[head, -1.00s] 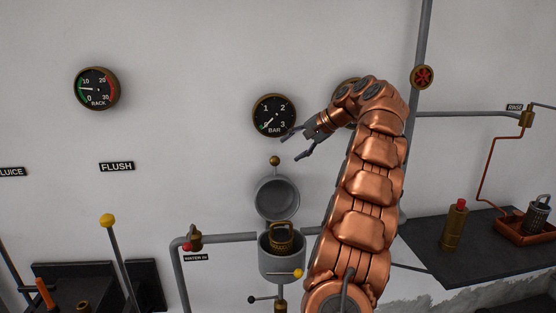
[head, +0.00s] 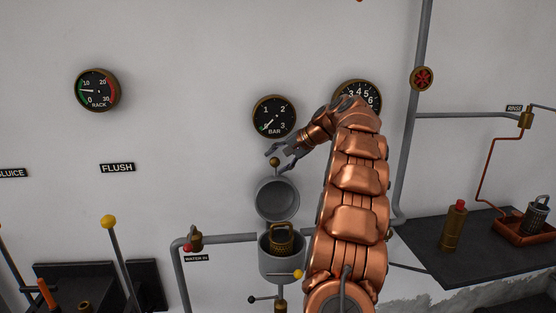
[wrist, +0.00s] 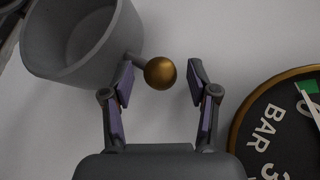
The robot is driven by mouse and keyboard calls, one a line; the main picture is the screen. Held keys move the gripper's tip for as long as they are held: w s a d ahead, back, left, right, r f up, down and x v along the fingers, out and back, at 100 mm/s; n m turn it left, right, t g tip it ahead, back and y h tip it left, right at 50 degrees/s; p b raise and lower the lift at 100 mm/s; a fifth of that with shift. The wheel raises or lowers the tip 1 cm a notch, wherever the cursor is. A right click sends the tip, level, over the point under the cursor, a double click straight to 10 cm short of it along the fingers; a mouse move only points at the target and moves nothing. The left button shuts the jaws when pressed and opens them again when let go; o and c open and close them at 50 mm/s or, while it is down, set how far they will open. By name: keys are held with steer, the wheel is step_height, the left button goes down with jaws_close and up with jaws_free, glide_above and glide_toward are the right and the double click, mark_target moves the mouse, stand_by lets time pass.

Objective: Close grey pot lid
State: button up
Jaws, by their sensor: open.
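The grey pot (head: 280,264) is fixed to pipework on the wall, and a brass basket (head: 283,238) sits in its mouth. Its grey lid (head: 277,200) stands raised open above it, hollow side outward, with a brass ball knob (head: 274,162) at its top. In the wrist view the lid (wrist: 75,40) is at upper left and the knob (wrist: 160,73) lies between the fingertips. My gripper (head: 285,157) is open at the knob, one finger on each side, with gaps to both fingers (wrist: 160,80).
The BAR gauge (head: 274,117) is just above my gripper on the wall. A yellow-knobbed lever (head: 299,274) is beside the pot. A dark shelf (head: 432,256) at right holds a brass bottle (head: 454,227) and a copper tray (head: 518,233).

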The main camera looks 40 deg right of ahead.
steer(key=shift+c, duration=0.2)
steer(key=shift+r, duration=0.1)
jaws_close()
steer(key=shift+w+a, duration=0.1)
